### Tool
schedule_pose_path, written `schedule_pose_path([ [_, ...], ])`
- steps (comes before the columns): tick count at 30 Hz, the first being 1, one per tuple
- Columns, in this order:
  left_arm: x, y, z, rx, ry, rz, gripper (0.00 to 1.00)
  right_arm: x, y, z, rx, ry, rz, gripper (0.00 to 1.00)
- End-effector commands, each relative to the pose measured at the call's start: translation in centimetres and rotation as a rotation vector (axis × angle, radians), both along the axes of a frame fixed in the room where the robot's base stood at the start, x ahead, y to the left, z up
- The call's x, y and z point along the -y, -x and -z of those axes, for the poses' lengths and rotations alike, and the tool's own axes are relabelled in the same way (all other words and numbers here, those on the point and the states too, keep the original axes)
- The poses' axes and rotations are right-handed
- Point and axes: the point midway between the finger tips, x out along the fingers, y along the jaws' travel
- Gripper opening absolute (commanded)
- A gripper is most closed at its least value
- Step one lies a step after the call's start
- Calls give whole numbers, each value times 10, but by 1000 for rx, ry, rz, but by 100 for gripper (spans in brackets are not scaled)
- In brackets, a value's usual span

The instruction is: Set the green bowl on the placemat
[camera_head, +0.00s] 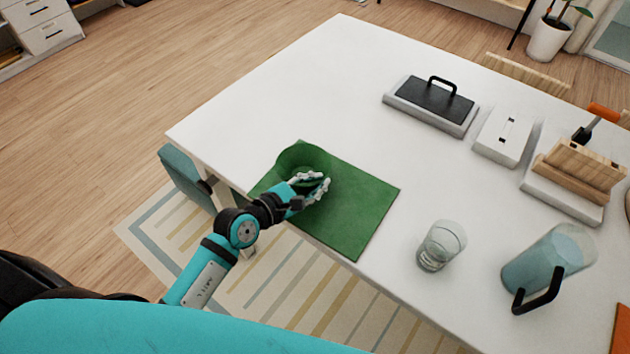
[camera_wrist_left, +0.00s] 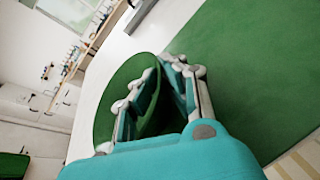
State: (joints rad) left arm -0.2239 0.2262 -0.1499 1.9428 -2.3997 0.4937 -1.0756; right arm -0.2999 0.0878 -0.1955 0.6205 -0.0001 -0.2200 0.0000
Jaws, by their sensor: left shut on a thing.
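The green bowl (camera_head: 296,158) is at the left part of the green placemat (camera_head: 352,212) on the white table. It is tilted, with its open side partly turned to my head camera. My left gripper (camera_head: 318,185) is shut on the bowl's near right rim. In the left wrist view the bowl (camera_wrist_left: 118,95) sits between and beside the fingers (camera_wrist_left: 160,85), and the placemat (camera_wrist_left: 245,75) fills the right side. I cannot tell whether the bowl touches the mat. Its underside is hidden. My right gripper is not in view.
A glass (camera_head: 440,246) and a pitcher (camera_head: 548,266) stand right of the placemat. A dark-topped press with a handle (camera_head: 432,102), a white box (camera_head: 506,136) and a wooden rack (camera_head: 575,175) stand farther back. The table's far left is clear. A teal chair (camera_head: 184,177) is at the left edge.

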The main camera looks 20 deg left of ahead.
Motion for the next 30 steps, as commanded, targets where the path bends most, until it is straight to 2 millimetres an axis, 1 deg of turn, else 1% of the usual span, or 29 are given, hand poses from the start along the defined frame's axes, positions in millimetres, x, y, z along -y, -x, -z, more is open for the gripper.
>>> schedule_pose_path([
  [2, -1, -1, 3, 3, 0, -1, 0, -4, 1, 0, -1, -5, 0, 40],
  [7, 0, -1, 3, 5, 1, -2, 0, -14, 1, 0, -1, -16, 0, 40],
  [12, 0, 0, 7, 4, 0, -2, 0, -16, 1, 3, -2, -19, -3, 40],
  [13, 0, 0, 7, 2, 1, -1, 8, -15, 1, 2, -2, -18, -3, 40],
  [18, 0, 0, 7, 2, 1, -1, 29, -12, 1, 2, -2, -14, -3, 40],
  [25, 0, 0, 6, 2, 1, -1, 29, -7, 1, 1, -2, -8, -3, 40],
  [27, 0, 0, 3, 2, 1, -1, 29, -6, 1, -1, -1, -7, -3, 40],
  [30, -5, 8, 3, 1, -1, -1, 29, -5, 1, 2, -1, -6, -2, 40],
])
